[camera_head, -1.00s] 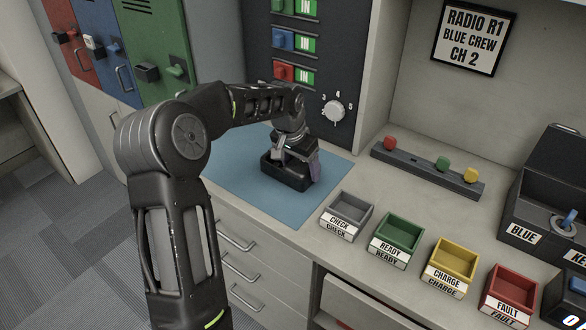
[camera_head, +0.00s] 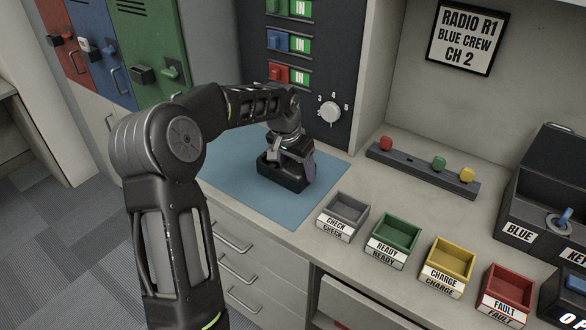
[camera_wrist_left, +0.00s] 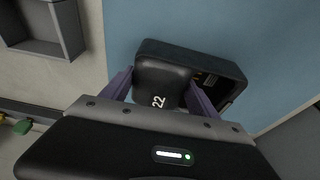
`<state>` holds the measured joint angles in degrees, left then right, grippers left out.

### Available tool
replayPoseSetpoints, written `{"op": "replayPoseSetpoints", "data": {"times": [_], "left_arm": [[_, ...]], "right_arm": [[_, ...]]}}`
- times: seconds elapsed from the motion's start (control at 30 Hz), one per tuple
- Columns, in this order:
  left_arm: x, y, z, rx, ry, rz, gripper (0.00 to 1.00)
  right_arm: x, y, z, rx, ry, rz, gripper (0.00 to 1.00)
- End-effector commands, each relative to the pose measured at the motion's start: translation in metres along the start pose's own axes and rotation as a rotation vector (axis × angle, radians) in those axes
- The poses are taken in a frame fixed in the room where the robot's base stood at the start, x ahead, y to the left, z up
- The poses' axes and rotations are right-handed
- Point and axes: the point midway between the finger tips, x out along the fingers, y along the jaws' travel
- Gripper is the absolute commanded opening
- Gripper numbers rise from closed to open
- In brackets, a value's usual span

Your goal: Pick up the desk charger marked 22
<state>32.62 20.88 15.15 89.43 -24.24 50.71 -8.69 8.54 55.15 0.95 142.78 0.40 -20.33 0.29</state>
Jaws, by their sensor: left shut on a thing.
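The desk charger marked 22 (camera_wrist_left: 158,78) is a black block with a white "22" on it, on the blue mat (camera_head: 235,183). It also shows in the head view (camera_head: 281,177), below the wrist. My left gripper (camera_wrist_left: 160,85) points down over the charger, with a purple finger on either side of its narrower "22" part. The gripper is shut on the charger. The wider black part with an opening reaches out beyond the right finger. In the head view the left gripper (camera_head: 297,160) hides part of the charger. My right gripper is not in view.
A grey CHECK tray (camera_head: 343,215), green READY tray (camera_head: 393,240), yellow CHARGE tray (camera_head: 447,265) and red FAULT tray (camera_head: 506,292) line the counter to the right. A dark panel with a dial (camera_head: 329,112) stands behind the mat.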

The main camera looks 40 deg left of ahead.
Motion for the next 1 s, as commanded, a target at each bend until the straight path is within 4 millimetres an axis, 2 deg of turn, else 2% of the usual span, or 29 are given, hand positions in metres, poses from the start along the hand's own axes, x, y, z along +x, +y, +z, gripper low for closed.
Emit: {"op": "replayPoseSetpoints", "data": {"times": [0.17,0.5,0.6,0.73,1.0], "left_arm": [[-0.015,0.0,-0.006,0.002,0.006,-0.002,0.13],[-0.076,0.001,-0.023,0.002,0.007,-0.001,0.13],[-0.089,0.0,-0.026,0.001,0.004,0.0,0.13],[-0.096,0.0,-0.027,0.001,0.003,0.0,0.13],[-0.097,0.0,-0.027,0.001,0.002,0.0,0.13]], "right_arm": [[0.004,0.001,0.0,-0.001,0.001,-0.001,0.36],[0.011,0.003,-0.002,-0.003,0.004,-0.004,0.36],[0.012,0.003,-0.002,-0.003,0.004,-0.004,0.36],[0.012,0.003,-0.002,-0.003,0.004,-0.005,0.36],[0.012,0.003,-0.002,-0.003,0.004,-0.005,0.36]]}}
